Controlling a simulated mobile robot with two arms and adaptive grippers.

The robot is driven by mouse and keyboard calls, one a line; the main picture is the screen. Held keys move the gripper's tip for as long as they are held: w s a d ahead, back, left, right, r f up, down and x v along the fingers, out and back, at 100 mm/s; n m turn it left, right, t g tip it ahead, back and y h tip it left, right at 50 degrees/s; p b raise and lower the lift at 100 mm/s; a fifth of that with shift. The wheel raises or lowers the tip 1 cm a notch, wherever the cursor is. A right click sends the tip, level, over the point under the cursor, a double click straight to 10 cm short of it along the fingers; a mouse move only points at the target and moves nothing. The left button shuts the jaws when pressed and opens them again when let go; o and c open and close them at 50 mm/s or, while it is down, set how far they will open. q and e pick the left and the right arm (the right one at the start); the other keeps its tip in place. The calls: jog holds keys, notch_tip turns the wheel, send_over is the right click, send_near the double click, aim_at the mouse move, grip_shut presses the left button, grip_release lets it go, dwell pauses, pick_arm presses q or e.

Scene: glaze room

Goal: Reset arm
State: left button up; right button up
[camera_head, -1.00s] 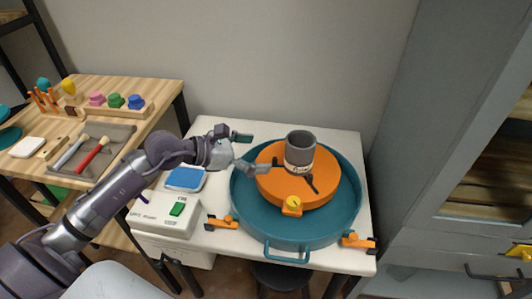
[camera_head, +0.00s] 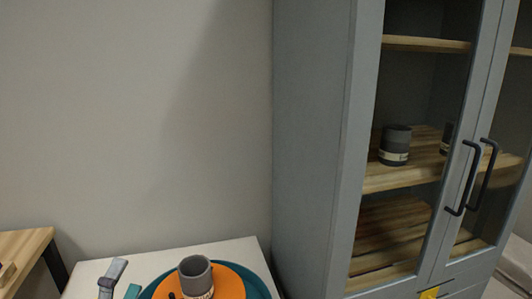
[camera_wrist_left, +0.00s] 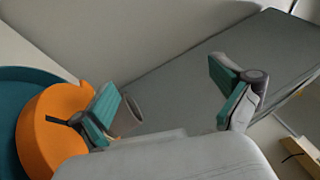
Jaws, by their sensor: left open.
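My left gripper (camera_head: 122,284) shows at the bottom edge of the head view, left of the grey cup. In the left wrist view its two teal-padded fingers (camera_wrist_left: 168,106) are spread wide with nothing between them. The grey cup (camera_head: 196,279) stands on the orange disc (camera_head: 230,284) in the teal basin (camera_head: 262,284). In the left wrist view the cup (camera_wrist_left: 128,118) is partly hidden behind one finger; the orange disc (camera_wrist_left: 48,135) and basin (camera_wrist_left: 12,95) lie at the left. My right gripper is not in view.
A tall grey cabinet (camera_head: 310,130) with glass doors stands at the right; a dark cup (camera_head: 395,146) is on its shelf. The white table (camera_head: 225,250) is cut off by the bottom edge. A wooden table (camera_head: 22,245) is at the left. The wall between is bare.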

pick_arm(q)
jog(key=s+a+f+n+g+y, duration=0.2)
jog(key=s+f+n+g+y, duration=0.15)
jog(key=f+n, duration=0.4)
jog(key=s+a+f+n+g+y, duration=0.25)
jog(key=f+n+g+y, duration=0.2)
jog(key=f+n, duration=0.3)
jog(key=s+d+f+n+g+h, duration=0.2)
jog(key=s+d+f+g+h, duration=0.1)
jog(key=s+d+f+g, duration=0.4)
jog(key=s+d+f+n+g+h, duration=0.2)
jog(key=s+d+f, duration=0.15)
jog(key=s, duration=0.55)
notch_tip(320, 180, down, 24)
jog(key=s+g+p, duration=0.2)
jog(key=p, duration=0.1)
jog(key=s+a+f+g+p, duration=0.1)
jog(key=s+a+f+p, duration=0.1)
jog(key=s+f, duration=1.2)
jog(key=s+a, duration=0.1)
jog(key=s, duration=0.1)
jog(key=shift+s+m, duration=0.3)
jog(key=shift+s, duration=0.1)
